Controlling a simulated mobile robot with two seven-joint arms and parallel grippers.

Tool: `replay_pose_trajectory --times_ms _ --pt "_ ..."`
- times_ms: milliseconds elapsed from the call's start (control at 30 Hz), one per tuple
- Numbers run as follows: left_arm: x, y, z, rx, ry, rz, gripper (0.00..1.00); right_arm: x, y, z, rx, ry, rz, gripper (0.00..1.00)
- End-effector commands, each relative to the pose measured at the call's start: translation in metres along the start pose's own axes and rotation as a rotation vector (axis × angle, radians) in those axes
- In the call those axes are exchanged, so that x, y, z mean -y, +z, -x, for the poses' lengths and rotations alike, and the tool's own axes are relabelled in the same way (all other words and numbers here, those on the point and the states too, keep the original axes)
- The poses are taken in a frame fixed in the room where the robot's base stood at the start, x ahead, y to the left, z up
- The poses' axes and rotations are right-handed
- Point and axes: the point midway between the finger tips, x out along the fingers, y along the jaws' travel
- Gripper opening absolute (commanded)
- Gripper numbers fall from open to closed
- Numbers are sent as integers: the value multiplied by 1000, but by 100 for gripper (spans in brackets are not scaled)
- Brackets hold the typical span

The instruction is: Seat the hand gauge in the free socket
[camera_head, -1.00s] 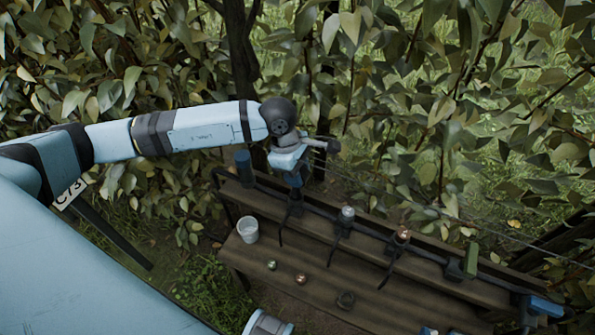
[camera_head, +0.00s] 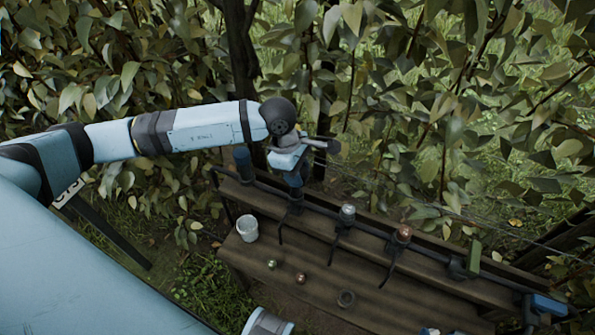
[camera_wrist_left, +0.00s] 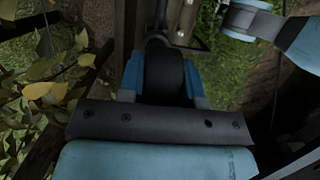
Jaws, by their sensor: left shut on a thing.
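My left gripper (camera_head: 294,180) is at the left part of the rail on the bench, pointing down over the first holder (camera_head: 295,207). In the left wrist view its blue fingers (camera_wrist_left: 165,80) are shut on a dark rounded thing, which I take to be the hand gauge (camera_wrist_left: 164,72). The gripper hides most of it in the head view. I cannot tell whether it sits inside the holder or just above it. Two more holders along the rail carry a silvery-topped thing (camera_head: 347,211) and a copper-topped thing (camera_head: 403,232).
A dark blue cylinder (camera_head: 243,163) stands at the rail's left end. Foliage closes in behind.

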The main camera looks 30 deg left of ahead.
Motion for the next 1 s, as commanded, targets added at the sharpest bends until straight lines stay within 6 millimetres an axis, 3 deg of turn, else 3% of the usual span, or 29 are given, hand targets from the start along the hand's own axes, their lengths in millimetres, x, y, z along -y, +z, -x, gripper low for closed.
replay_pose_trajectory --times_ms 467,500,633,1000 --pt "0 -2 -8 0 0 0 4 0 4 -4 -5 0 0 49" --pt "0 -2 -7 0 1 0 34 0 3 -4 -5 0 0 49" --pt "0 -2 -7 0 0 0 62 0 3 -4 -5 0 0 49" --pt "0 -2 -7 0 0 0 62 0 4 -4 0 0 -1 49"
